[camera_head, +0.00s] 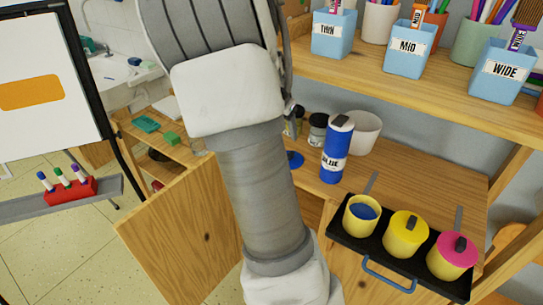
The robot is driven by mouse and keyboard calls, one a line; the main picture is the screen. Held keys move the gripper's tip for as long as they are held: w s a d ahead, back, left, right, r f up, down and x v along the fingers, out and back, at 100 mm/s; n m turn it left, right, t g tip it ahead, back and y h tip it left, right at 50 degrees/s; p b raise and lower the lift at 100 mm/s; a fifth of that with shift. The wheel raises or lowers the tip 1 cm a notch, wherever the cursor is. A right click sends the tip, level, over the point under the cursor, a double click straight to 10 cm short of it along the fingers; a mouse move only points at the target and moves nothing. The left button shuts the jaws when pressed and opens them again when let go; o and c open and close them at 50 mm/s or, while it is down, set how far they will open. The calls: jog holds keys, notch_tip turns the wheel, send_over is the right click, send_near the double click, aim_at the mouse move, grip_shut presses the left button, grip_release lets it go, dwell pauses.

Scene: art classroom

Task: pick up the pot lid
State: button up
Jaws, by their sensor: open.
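A blue lid (295,160) with a dark knob lies on the wooden shelf, right beside my arm in the picture; my arm may hide part of it. An open yellow pot (361,214) with blue inside stands at the left end of a black tray (384,248). The middle pot has a yellow lid (409,226) and the right pot a pink lid (456,249), each with a dark knob. My arm crosses the middle of the view, but my gripper's fingers are not in view.
A blue bottle (336,150) marked BLUE, a white bowl (363,132) and small jars (318,131) stand near the blue lid. Labelled cups (408,55) line the upper shelf (400,88). An open wooden door (185,240) stands left of my arm. A whiteboard (40,90) is at far left.

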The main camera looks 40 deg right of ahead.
jog(key=b+x, duration=0.1)
jog(key=x, duration=0.3)
jog(key=b+x, duration=0.1)
jog(key=x, duration=0.3)
jog(key=b+x, duration=0.1)
jog(key=x, duration=0.3)
jog(key=shift+w+d+f, duration=0.1)
jog(key=shift+w+f, duration=0.15)
jog(key=shift+w, duration=0.1)
jog(key=shift+c, duration=0.3)
grip_shut()
